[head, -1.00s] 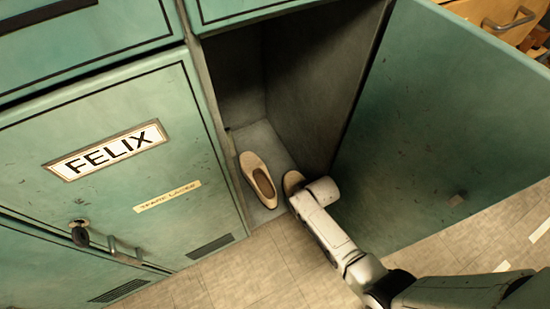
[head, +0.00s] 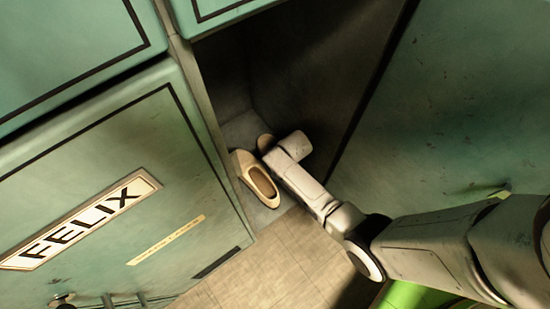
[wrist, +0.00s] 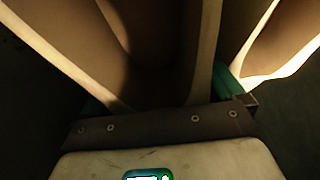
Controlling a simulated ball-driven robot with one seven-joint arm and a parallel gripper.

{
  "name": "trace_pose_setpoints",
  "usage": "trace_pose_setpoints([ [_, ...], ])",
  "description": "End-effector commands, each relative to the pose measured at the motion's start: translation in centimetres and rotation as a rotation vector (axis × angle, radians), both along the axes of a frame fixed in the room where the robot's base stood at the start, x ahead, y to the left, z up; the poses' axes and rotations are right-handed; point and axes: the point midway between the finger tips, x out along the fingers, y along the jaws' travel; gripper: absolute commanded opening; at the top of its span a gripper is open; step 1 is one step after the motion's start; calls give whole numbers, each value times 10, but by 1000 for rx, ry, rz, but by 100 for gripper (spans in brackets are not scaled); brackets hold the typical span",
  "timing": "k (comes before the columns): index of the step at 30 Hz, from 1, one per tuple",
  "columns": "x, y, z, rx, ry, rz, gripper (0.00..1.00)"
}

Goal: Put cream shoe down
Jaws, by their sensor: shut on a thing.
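One cream shoe (head: 257,180) stands on the floor of the open locker (head: 240,128), near its front edge. My gripper (wrist: 160,102) is shut on a second cream shoe, which fills the middle of the wrist view (wrist: 205,55). The standing shoe appears to be the pale one at the right of the wrist view (wrist: 285,45). I cannot tell whether the held shoe touches the locker floor.
The open locker door (head: 470,120) stands to the right of my arm. A shut locker door labelled FELIX (head: 85,222) is at the left. The tiled floor (head: 270,265) in front is clear. The dark inner side wall (head: 310,80) is close to my wrist.

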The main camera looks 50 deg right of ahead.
Motion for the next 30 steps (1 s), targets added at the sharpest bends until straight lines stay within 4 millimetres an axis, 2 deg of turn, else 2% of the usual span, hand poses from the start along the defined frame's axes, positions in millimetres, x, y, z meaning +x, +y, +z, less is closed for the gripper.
trace_pose_setpoints([
  [1,-3,0,-17,1,4,-1,52],
  [5,-4,0,-29,1,3,0,52],
  [18,-5,0,-32,1,3,0,52],
  [19,-5,0,-32,1,5,0,98],
  [20,-5,0,-31,1,5,0,100],
  [30,-5,0,-27,1,4,-1,100],
])
